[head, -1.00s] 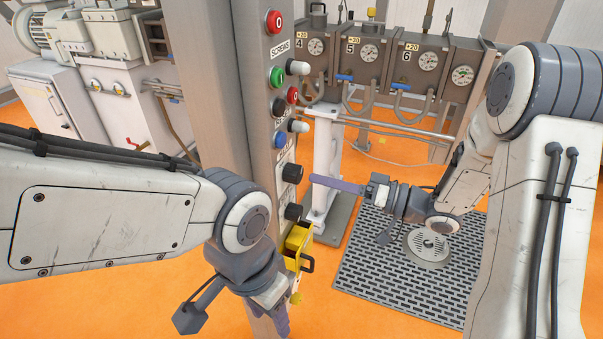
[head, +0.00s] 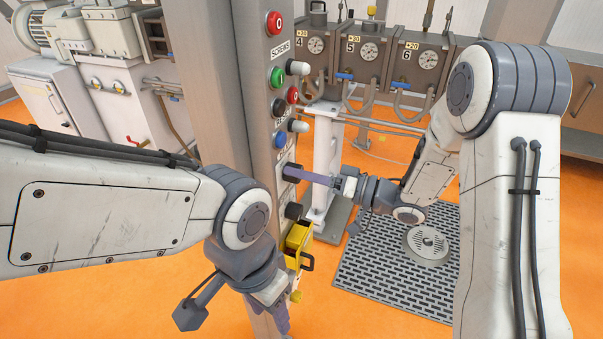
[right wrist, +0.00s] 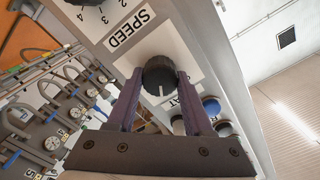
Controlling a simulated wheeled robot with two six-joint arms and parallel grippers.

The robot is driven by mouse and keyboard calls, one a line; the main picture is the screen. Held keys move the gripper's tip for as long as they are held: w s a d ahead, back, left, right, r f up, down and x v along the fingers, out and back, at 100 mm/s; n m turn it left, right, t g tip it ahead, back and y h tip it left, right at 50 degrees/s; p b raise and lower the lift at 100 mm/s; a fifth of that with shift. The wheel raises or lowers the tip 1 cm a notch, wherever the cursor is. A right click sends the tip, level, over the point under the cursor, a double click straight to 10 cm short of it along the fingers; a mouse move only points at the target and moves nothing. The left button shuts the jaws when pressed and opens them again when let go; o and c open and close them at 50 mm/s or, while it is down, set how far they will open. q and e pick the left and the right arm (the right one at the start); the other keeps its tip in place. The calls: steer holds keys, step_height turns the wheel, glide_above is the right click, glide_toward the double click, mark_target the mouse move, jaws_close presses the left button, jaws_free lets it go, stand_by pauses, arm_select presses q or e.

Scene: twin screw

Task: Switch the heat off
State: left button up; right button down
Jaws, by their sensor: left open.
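A black round knob (right wrist: 160,75) with a white mark line sits on the white panel in the right wrist view. A label beside it, partly covered by a finger, shows letters that look like "AT". In the head view only a bit of this knob (head: 290,172) shows on the grey post. My right gripper (right wrist: 158,85) has its purple fingers on either side of the knob; whether they press on it I cannot tell. It also shows in the head view (head: 300,172). My left gripper (head: 281,318) hangs low in front of the post, empty, its fingertips near the bottom edge.
A "SPEED" label (right wrist: 130,28) and another black knob (right wrist: 92,2) are close by. Blue (head: 279,142), green (head: 277,77) and red (head: 274,22) buttons line the post above. A yellow box (head: 298,240) is mounted below the knobs. A grey grate (head: 385,265) lies on the floor.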

steer(key=shift+n, duration=0.4)
steer(key=shift+s+n+b, duration=0.1)
steer(key=shift+n+b, duration=4.05)
steer(key=shift+n, duration=1.45)
steer(key=shift+c, duration=1.5)
jaws_free()
steer(key=shift+d, duration=0.1)
steer(key=v, duration=1)
